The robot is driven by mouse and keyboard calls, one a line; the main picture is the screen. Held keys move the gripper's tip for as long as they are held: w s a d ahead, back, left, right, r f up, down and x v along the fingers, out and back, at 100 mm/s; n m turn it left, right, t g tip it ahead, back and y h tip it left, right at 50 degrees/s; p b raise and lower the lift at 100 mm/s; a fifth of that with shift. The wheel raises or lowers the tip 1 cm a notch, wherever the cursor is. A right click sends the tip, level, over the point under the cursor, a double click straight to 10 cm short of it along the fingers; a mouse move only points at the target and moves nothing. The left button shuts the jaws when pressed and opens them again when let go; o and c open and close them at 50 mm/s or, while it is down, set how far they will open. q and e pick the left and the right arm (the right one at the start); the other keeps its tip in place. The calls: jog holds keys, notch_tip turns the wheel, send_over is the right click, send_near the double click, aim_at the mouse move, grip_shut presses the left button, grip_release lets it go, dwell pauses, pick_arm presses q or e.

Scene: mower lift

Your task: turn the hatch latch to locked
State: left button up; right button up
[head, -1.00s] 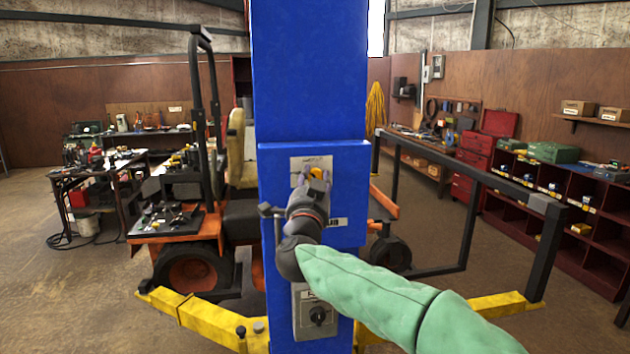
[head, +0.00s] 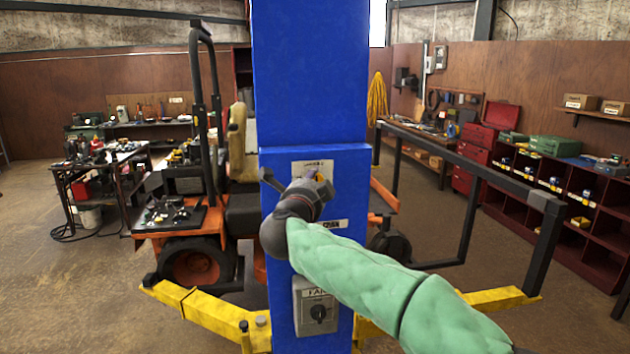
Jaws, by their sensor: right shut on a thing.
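The hatch latch (head: 320,176) is a small yellow piece on a pale labelled plate (head: 300,170) on the front of the blue lift column (head: 310,90). My right gripper (head: 316,184) reaches up to it from the lower right and is shut on the latch. The gripper body covers most of the latch, so its exact angle is hard to tell. My left gripper is not in view.
A grey box with a dark rotary knob (head: 318,312) sits lower on the column. Yellow lift arms (head: 215,312) spread out at floor level. An orange mower (head: 195,262) stands behind the column, and a black rail frame (head: 470,160) stands to the right.

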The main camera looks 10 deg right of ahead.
jog(key=shift+a+f, duration=0.1)
jog(key=shift+f, duration=0.05)
dwell(0.4)
jog(key=o, duration=1.1)
jog(key=shift+o, duration=0.3)
jog(key=shift+w, duration=0.1)
jog(key=v, duration=1.2)
